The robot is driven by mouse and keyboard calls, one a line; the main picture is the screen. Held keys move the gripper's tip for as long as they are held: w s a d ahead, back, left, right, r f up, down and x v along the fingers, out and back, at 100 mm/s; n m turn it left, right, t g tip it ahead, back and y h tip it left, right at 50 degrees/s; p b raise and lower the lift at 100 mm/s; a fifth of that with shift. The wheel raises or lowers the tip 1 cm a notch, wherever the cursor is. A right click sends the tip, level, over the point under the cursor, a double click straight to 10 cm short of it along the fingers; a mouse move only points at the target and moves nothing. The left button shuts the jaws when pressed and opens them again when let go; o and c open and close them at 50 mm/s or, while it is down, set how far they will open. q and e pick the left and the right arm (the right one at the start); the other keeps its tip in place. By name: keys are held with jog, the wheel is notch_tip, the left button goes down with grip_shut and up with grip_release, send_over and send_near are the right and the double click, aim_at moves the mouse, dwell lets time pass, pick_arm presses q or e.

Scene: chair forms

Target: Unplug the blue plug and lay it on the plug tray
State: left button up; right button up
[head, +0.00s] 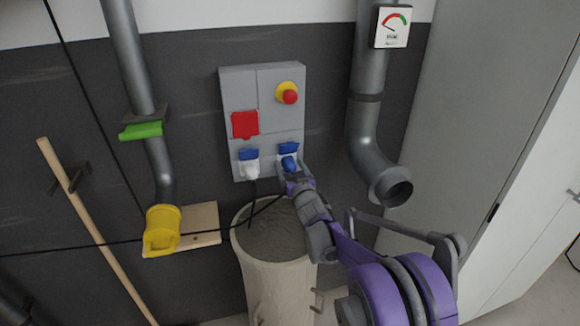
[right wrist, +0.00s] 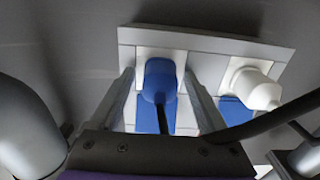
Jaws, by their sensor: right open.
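The blue plug (head: 289,163) sits in the lower right socket, below a raised blue flap, on the grey wall panel (head: 239,97). In the right wrist view the blue plug (right wrist: 160,78) points toward the camera, with a dark cable hanging from it. My right gripper (head: 291,173) is at this socket. Its fingers in the right wrist view (right wrist: 158,82) stand open, one on each side of the plug, with gaps visible. I cannot surely identify the plug tray; a pale wooden board (head: 205,222) shows at the wall. My left gripper is not in view.
A white plug (head: 251,170) sits in the neighbouring socket, left of the blue one. A dust bag drum (head: 275,275) stands below the panel. Grey duct pipes (head: 370,110) run at both sides. A yellow nozzle (head: 161,230) is at the left, with black cables crossing nearby.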

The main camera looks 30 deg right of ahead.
grip_shut()
dwell(0.4)
jog(key=shift+s+f, duration=0.1)
jog(key=shift+s, duration=0.1)
jog(key=shift+s+a, duration=0.1)
jog(key=shift+s, duration=0.05)
jog(key=shift+v, duration=0.8)
jog(key=b+v, duration=0.1)
jog(key=v, duration=0.2)
jog(key=shift+s, duration=0.35)
jog(key=shift+s+a, duration=0.1)
